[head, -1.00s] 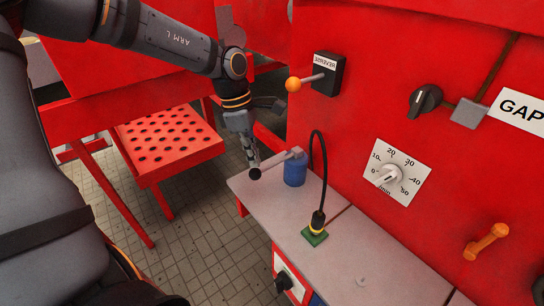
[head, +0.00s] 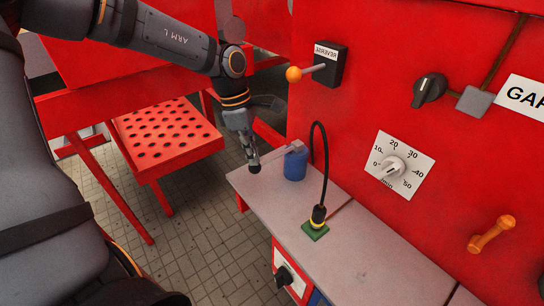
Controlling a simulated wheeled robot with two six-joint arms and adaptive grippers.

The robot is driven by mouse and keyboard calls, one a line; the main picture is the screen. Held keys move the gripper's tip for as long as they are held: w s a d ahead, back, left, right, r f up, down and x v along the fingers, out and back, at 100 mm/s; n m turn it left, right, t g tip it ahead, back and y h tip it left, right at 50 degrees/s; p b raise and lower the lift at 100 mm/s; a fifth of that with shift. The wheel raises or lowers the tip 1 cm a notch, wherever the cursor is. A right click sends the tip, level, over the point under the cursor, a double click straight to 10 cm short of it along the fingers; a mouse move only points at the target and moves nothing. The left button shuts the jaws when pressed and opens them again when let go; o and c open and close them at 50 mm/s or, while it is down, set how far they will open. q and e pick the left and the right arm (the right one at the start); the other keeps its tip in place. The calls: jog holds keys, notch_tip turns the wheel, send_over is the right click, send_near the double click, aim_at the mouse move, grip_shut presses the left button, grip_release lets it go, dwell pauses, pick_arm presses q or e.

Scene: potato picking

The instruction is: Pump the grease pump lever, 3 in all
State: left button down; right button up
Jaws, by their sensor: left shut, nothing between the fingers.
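The grease pump (head: 295,166) is a small blue cylinder on the grey bench top at its far left end. Its grey lever (head: 273,158) reaches left from the pump's top and slopes down toward the bench edge. My left gripper (head: 252,165) points down at the lever's outer end, with its fingers shut and nothing between them. The dark end by the fingertips overlaps the lever's tip, so I cannot tell whether they touch. My right gripper is not in view.
The grey bench top (head: 350,260) carries a green base with a black cable (head: 315,226). On the red wall are an orange-knobbed switch (head: 329,65), a dial (head: 398,166) and an orange handle (head: 491,235). A red perforated tray (head: 172,165) stands left, above a tiled floor.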

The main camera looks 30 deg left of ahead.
aim_at(253, 167)
pick_arm(q)
jog(key=shift+f+b, duration=0.4)
jog(key=shift+f, duration=0.3)
jog(key=shift+f+b, duration=0.6)
jog(key=shift+b, duration=0.05)
jog(key=shift+s, duration=0.1)
jog(key=shift+f+b, duration=0.75)
jog(key=p+v, duration=0.2)
jog(key=v, duration=0.1)
jog(key=d+p+v, duration=0.1)
jog(key=p+v, duration=0.1)
jog(key=p, duration=0.1)
jog(key=shift+w+r+p, duration=0.2)
jog(key=shift+r+p, duration=0.15)
jog(key=shift+r, duration=0.2)
jog(key=shift+d+f, duration=0.1)
